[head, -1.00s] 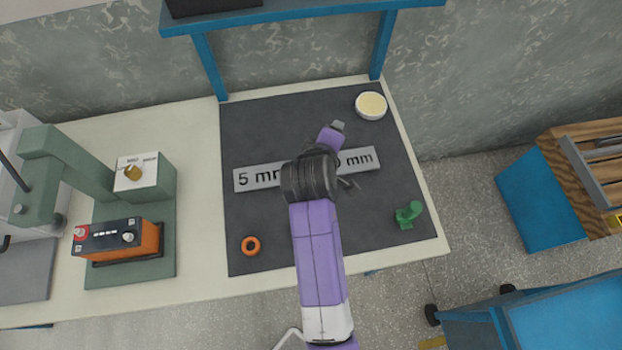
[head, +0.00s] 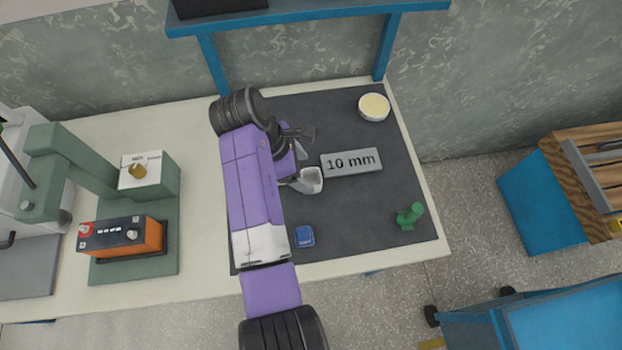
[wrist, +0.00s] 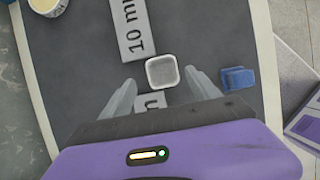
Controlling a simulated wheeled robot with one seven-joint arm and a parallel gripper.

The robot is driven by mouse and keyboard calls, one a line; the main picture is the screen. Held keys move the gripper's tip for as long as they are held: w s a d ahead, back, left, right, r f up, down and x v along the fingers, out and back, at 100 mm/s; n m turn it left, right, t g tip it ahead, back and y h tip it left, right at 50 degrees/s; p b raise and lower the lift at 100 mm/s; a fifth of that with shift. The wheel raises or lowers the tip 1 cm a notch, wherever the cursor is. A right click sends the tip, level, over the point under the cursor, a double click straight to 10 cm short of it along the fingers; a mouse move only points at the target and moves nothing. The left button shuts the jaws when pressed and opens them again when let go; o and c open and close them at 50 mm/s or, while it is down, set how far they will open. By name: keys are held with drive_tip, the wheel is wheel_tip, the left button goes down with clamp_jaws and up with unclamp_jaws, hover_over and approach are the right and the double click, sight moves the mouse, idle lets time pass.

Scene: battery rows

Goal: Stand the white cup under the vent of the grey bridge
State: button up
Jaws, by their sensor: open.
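The white cup (head: 311,179) stands upright on the dark mat, its open top showing in the wrist view (wrist: 162,71). It is beside the near end of the grey bar marked "10 mm" (head: 351,162). My gripper (head: 299,160) is open. In the wrist view its fingertips lie on either side of the cup, with gaps, and it holds nothing. A second grey piece with a printed letter (wrist: 152,102) shows between the fingers; the rest is hidden. I cannot make out a vent, nor tell whether these grey pieces are the bridge.
A blue block (head: 304,236) lies near the mat's front, a green fitting (head: 408,216) at its right. A white bowl of pale yellow stuff (head: 374,107) is at the back right. A green stand holding an orange-black battery (head: 121,239) is left. A blue shelf (head: 300,17) overhangs the back.

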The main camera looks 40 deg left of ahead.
sight(311, 178)
drive_tip(key=shift+d+x, duration=0.15)
drive_tip(key=shift+x, duration=0.95)
drive_tip(key=shift+d+x, duration=0.15)
drive_tip(key=shift+x, duration=0.9)
clamp_jaws()
wheel_tip(311, 178, up, 20)
drive_tip(key=p, duration=0.4)
drive_tip(key=shift+s, duration=0.1)
